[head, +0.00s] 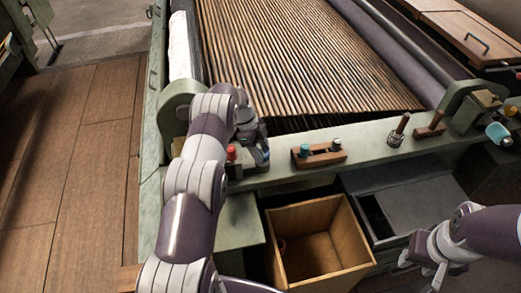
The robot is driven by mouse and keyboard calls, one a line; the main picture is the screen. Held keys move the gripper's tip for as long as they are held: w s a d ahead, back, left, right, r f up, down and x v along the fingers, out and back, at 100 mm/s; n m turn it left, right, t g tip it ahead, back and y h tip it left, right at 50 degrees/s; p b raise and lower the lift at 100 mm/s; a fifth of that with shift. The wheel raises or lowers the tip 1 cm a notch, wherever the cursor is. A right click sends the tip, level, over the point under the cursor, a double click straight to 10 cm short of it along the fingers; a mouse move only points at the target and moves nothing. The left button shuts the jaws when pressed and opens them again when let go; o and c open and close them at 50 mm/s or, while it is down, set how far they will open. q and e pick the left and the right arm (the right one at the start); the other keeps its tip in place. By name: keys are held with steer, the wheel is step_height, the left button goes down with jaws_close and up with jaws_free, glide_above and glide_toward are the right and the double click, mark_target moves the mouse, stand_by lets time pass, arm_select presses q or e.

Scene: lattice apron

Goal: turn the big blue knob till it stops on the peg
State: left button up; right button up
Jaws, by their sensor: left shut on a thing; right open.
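A light blue knob (497,133) shows at the far right end of the green rail, by the right bracket. Whether it is the big blue knob I cannot tell. My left gripper (260,154) is at the rail's left end, just right of a red knob (231,153). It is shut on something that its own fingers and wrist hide. An upright wooden peg (400,125) stands on a round metal base on the rail, left of the blue knob. My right gripper (423,262) is open and empty at the lower right, in front of the grey drawer.
Another wooden piece (431,127) is right of the peg. An open wooden box (335,265) and a grey drawer unit (408,195) lie below the rail (370,150). The slatted lattice (290,55) is behind.

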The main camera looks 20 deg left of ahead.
arm_select(q)
steer(key=o, duration=1)
steer(key=shift+d, duration=0.1)
steer(key=shift+o, duration=0.2)
steer(key=b+v, duration=0.1)
steer(key=v, duration=1.1)
steer(key=shift+r, duration=0.35)
